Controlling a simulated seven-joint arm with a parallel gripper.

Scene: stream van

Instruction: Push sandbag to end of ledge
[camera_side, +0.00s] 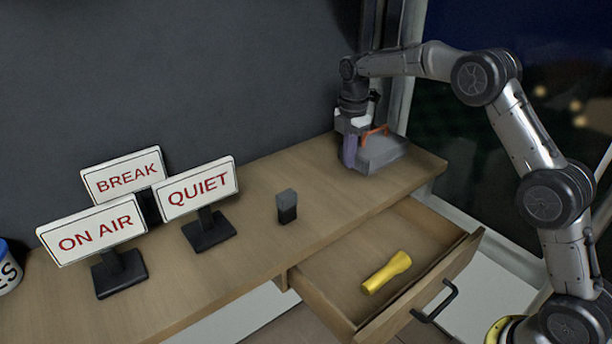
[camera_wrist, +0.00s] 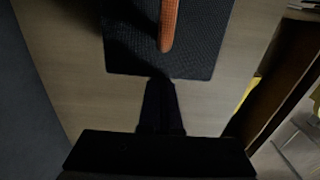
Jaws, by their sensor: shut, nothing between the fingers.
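The sandbag (camera_side: 382,153) is a grey block with an orange strap handle. It lies on the wooden ledge (camera_side: 335,205) near its right end, close to the back. In the wrist view the sandbag (camera_wrist: 195,55) is a dark textured slab at the top, with its orange handle pointing toward me. My gripper (camera_side: 349,160) points down at the sandbag's left side. In the wrist view the dark shut fingers (camera_wrist: 160,95) end right at the sandbag's near edge, touching it or almost so. Nothing is held. Part of the sandbag's left side is hidden behind my gripper in the side view.
An open drawer (camera_side: 330,262) below the ledge holds a yellow flashlight (camera_side: 387,272). A small dark grey block (camera_side: 286,206) stands mid-ledge. ON AIR (camera_side: 95,235), BREAK (camera_side: 122,175) and QUIET (camera_side: 198,190) signs stand at left. The ledge between the block and my gripper is clear.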

